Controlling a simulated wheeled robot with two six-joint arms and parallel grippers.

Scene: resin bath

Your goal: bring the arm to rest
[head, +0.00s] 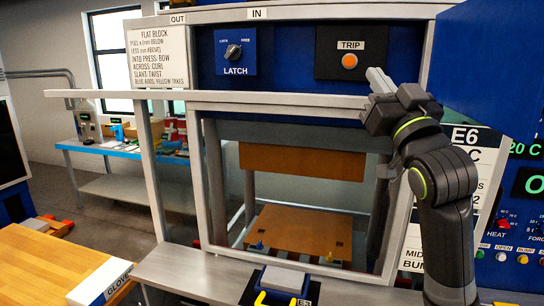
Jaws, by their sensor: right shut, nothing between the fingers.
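My right arm rises at the right of the head view. Its gripper (378,82) is shut and empty, in front of the blue upper panel, a little right of and below the orange TRIP button (349,61). I cannot tell whether it touches the panel or the frame. My left gripper is out of view.
A metal-framed press (155,170) with a brown plate inside fills the middle. A LATCH knob (233,51) sits on the panel. A blue-and-grey block (283,280) with yellow handles is in front. A wooden table (45,265) stands at left. A control panel (510,240) is at right.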

